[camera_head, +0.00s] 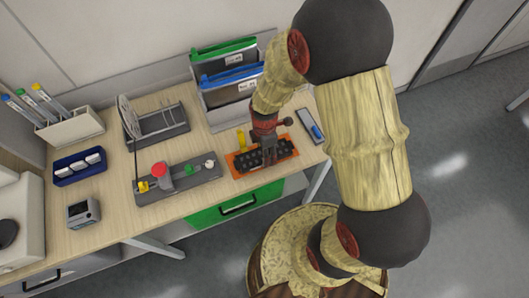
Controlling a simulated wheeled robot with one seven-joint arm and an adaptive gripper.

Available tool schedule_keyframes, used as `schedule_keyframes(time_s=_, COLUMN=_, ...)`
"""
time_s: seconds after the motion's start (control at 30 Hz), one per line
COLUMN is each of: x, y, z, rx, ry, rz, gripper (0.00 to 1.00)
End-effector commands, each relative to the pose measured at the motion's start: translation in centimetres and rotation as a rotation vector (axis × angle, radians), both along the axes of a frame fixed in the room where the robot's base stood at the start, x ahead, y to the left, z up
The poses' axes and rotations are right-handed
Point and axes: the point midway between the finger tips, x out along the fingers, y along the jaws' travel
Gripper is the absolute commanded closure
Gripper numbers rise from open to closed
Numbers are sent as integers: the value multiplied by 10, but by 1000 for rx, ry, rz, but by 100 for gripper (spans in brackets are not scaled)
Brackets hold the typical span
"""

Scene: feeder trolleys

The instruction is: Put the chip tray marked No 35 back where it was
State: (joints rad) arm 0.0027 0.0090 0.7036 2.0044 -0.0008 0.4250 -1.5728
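My gripper (269,155) points down at the right part of the table, over a black tray with small pockets or bumps (284,148). The black tray lies on an orange mat or holder (237,171). The gripper's fingers are small and dark against the black tray, so I cannot tell whether they are open or shut, or touch it. No number 35 can be read on it. Two upright holders with a green top (224,47) and a blue top (232,76) stand behind; their labels are too small to read.
A grey fixture with coloured knobs (178,180) lies left of the orange mat. Behind it stands a grey rack with a disc (158,124). A blue box (79,167), a small device (83,212) and a pen holder (70,128) are farther left. A small grey tray with a blue item (309,126) lies right.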

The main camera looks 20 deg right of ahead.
Motion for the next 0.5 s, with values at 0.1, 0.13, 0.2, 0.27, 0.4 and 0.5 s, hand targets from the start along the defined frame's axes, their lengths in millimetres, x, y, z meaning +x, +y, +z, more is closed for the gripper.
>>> schedule_keyframes(time_s=0.1, x=1, y=0, z=0, rx=0, ry=-2, rz=0, gripper=77)
schedule_keyframes(time_s=0.13, x=1, y=0, z=0, rx=0, ry=-2, rz=0, gripper=77)
schedule_keyframes(time_s=0.2, x=1, y=0, z=0, rx=0, ry=-2, rz=0, gripper=77)
schedule_keyframes(time_s=0.27, x=1, y=0, z=-1, rx=0, ry=-2, rz=0, gripper=77)
schedule_keyframes(time_s=0.4, x=1, y=0, z=-5, rx=0, ry=-2, rz=0, gripper=77)
schedule_keyframes(time_s=0.5, x=1, y=0, z=-8, rx=0, ry=-2, rz=0, gripper=77)
